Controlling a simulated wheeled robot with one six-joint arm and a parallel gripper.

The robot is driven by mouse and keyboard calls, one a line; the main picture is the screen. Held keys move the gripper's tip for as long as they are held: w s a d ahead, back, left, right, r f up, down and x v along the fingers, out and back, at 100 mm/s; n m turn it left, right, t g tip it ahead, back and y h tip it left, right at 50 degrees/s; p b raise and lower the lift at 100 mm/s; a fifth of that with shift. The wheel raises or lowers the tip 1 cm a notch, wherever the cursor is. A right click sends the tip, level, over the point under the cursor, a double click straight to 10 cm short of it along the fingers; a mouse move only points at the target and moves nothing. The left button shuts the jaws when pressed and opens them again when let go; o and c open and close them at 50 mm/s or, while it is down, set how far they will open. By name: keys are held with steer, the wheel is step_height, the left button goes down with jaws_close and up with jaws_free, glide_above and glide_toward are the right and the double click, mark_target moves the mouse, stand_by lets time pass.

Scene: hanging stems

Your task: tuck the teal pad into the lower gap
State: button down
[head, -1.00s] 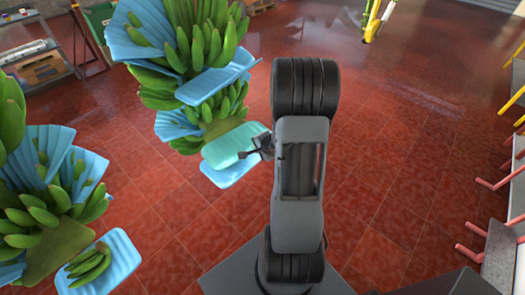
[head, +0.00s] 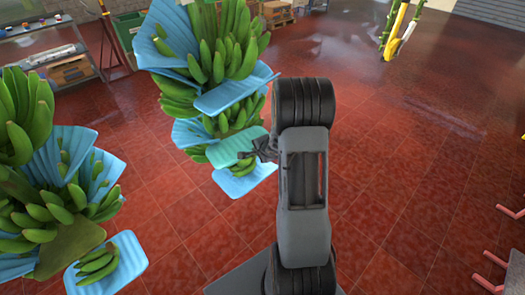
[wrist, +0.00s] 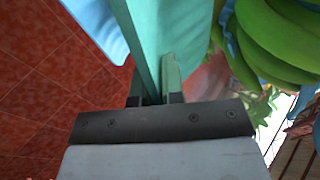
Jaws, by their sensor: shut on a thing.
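The teal pad (head: 232,149) is a flat slab at the lower part of the middle hanging banana stem (head: 215,60). My gripper (head: 263,148) is shut on its right end. The pad lies below the lower green bunch (head: 232,115) and above a blue pad (head: 246,180), with some bananas showing between. The lower gap is around this level; the teal pad's far edge meets the stem there, but I cannot tell how deep it sits. In the wrist view the teal pad (wrist: 150,35) runs up from between my fingers, with green bananas (wrist: 275,45) to its right.
Another blue pad (head: 236,90) sticks out higher on the same stem. A second stem (head: 50,190) hangs at the left, with a blue pad (head: 106,262) low on it. A yellow stand (head: 395,30) is far back. The red floor to the right is mostly clear.

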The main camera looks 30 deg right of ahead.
steer(key=shift+w+a+p, duration=0.2)
steer(key=shift+w+p, duration=0.3)
steer(key=shift+w, duration=0.45)
steer(key=shift+w+a+p, duration=0.2)
steer(key=shift+w+p, duration=0.3)
steer(key=shift+w, duration=0.45)
steer(key=shift+w+a+p, duration=0.2)
steer(key=shift+w+p, duration=0.3)
steer(key=shift+w, duration=0.45)
steer(key=shift+f, duration=0.35)
steer(key=c, duration=1.1)
jaws_free()
